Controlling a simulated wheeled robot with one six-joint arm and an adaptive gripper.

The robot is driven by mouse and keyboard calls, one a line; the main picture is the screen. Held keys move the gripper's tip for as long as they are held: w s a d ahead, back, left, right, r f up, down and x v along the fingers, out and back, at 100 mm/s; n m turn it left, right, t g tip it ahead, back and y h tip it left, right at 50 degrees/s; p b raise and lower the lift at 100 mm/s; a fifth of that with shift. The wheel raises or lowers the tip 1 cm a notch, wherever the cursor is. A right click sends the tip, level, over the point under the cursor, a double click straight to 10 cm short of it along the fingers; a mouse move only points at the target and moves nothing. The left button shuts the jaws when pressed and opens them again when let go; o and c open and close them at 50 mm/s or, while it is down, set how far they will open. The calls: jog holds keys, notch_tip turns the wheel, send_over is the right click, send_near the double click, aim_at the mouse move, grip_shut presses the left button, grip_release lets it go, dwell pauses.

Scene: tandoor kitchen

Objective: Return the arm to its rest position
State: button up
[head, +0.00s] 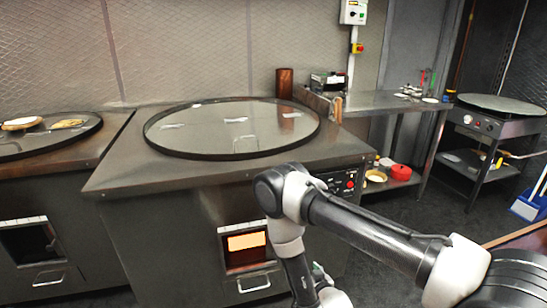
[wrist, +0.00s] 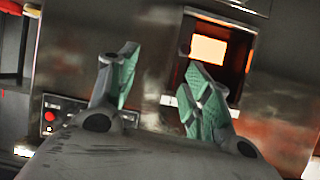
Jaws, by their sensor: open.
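My gripper (wrist: 165,82) is open and empty in the wrist view, with its two green-padded fingers spread apart. Behind the fingers in that view is the front of a steel oven, with a lit orange window (wrist: 208,50) and a red button (wrist: 49,116). In the head view my arm is bent, with its elbow high in front of the tandoor counter (head: 120,175) and its forearm hanging down. The gripper's fingers are not clear in the head view, as the arm's end is low at the bottom edge.
A round black-rimmed plate (head: 225,135) lies on the counter. A second round plate with bread (head: 22,124) is at left. A brown cylinder (head: 284,83) stands behind. A side table (head: 385,103) and another round-topped stove (head: 490,127) are at right. Dark floor (head: 430,205) is open between.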

jog(key=w+r+m+g, duration=0.1)
jog(key=w+r, duration=0.4)
jog(key=r, duration=0.4)
jog(key=w+r+m+g, duration=0.1)
jog(key=w+r, duration=0.4)
jog(key=r, duration=0.4)
jog(key=s+d+r+g, duration=0.1)
jog(key=d+r, duration=0.2)
jog(key=r, duration=0.6)
jog(key=s+d+r+g, duration=0.1)
jog(key=d+r, duration=0.3)
jog(key=r, duration=0.4)
jog(key=s+d+r+g+h, duration=0.1)
jog(key=s+d+r, duration=0.3)
jog(key=s+r, duration=0.25)
jog(key=s+d+r+g, duration=0.1)
jog(key=s+d+r, duration=0.35)
jog(key=r, duration=0.25)
jog(key=s+d+r, duration=0.2)
jog(key=s, duration=0.5)
jog(key=s+d+r+g+h, duration=0.1)
jog(key=s+d+r, duration=0.1)
jog(key=s, duration=0.5)
jog(key=s+d+r+g, duration=0.1)
jog(key=s+d, duration=0.3)
jog(key=s, duration=0.4)
jog(key=shift+d+r+h, duration=0.25)
jog(key=shift+r+h, duration=0.15)
jog(key=shift+r, duration=0.2)
